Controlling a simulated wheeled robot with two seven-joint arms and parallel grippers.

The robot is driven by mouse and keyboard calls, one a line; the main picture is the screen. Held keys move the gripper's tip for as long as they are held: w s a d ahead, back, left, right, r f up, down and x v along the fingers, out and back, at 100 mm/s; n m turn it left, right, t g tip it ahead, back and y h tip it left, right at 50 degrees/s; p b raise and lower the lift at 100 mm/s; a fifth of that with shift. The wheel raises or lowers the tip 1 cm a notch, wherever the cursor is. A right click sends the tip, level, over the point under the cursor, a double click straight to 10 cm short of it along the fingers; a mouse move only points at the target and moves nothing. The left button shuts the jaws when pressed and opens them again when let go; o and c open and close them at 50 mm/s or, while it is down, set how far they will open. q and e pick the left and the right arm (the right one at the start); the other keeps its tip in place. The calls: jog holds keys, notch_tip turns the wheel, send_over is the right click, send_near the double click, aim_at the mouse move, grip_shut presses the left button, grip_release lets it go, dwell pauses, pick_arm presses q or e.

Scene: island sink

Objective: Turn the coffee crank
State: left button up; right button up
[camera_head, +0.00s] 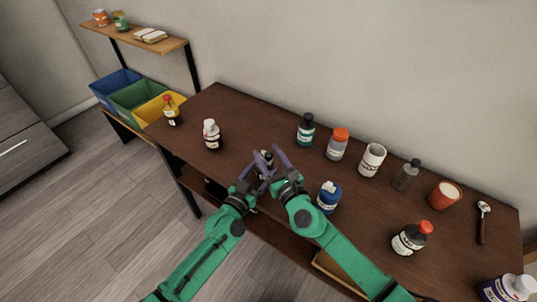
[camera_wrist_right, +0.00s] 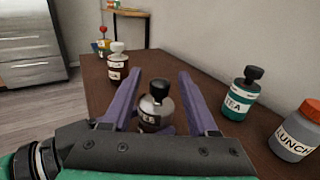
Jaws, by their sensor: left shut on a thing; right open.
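A small grey jar with a black knob on top and a dark label stands between my right gripper's fingers in the right wrist view. I take this jar (camera_wrist_right: 156,106) for the coffee grinder; no separate crank arm can be made out. In the head view its dark top (camera_head: 266,155) shows between both grippers near the table's front edge. My left gripper (camera_head: 259,168) is shut on the jar's lower body, partly hidden. My right gripper (camera_head: 276,165) is open, its purple fingers (camera_wrist_right: 158,88) on either side of the black knob with gaps.
Coloured bins (camera_head: 136,97) are at left.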

grip_shut()
jog(key=shift+s+a+m+t+h, duration=0.1)
jog(key=shift+a+m+t+h, duration=0.2)
jog(key=shift+m+h, duration=0.6)
jog(key=shift+a+m+t+h, duration=0.25)
jog(key=shift+m+h, duration=0.35)
jog(key=shift+h, duration=0.6)
jog(key=m+h, duration=0.1)
jog(key=h, duration=0.2)
jog(key=m+h, duration=0.1)
jog(key=shift+a+m, duration=0.3)
grip_release()
jog(key=s+a, duration=0.1)
jog(key=s, duration=1.1)
